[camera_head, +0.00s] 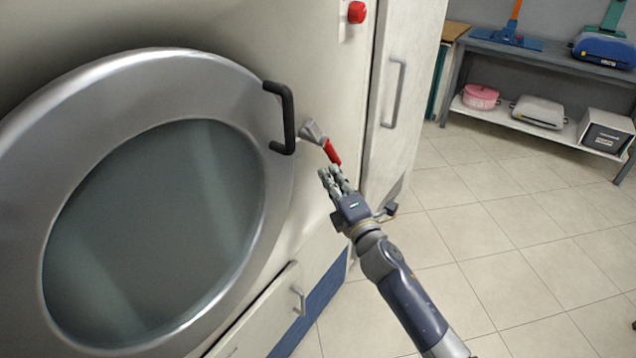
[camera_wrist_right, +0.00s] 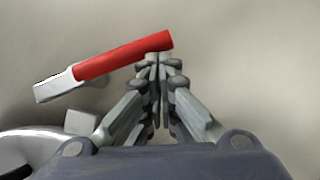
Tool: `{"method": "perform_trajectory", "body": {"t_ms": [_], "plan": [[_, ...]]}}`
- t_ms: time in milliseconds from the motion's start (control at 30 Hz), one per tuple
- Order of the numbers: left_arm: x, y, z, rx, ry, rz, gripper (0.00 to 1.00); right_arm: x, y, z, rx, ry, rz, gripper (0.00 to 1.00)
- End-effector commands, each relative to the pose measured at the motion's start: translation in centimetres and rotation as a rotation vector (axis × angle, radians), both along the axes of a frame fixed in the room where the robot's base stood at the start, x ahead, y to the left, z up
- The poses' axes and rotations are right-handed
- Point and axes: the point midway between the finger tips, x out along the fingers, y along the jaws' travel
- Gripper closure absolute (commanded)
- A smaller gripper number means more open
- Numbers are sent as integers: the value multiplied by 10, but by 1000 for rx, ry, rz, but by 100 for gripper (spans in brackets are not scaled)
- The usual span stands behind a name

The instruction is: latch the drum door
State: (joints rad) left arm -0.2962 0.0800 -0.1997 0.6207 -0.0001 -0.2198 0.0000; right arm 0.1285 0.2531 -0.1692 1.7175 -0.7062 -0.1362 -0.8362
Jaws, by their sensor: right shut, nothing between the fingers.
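The round drum door (camera_head: 200,75) has a wide metal ring and a dark glass window, and it looks closed against the pale machine front. A black handle (camera_head: 288,118) stands on its right rim. Just right of the rim is the latch, a metal lever with a red grip (camera_head: 332,151), slanting down to the right. The red grip also shows in the right wrist view (camera_wrist_right: 125,55). My right gripper (camera_head: 328,172) is shut and empty, with its fingertips at the lower end of the red grip; I cannot tell whether they touch it. My left gripper is out of view.
A red button (camera_head: 356,12) sits on the machine above the latch. A tall cabinet door with a grey handle (camera_head: 394,92) is to the right. A shelf (camera_head: 545,127) with several items stands at the back right. The tiled floor (camera_head: 500,235) is clear.

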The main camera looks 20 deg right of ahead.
Motion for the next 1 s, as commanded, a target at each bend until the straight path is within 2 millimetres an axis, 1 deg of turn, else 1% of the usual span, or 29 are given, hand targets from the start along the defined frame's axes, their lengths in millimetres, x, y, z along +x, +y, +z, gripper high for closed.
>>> {"method": "perform_trajectory", "body": {"t_ms": [33,500,800,1000], "plan": [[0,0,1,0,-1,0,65,3,-4,1,-2,-1,-2,100],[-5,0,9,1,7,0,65,26,-34,15,-1,0,-1,100],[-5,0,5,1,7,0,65,35,-45,28,-2,-2,0,100],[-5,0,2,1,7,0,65,38,-47,36,-102,-84,-1,100]]}}
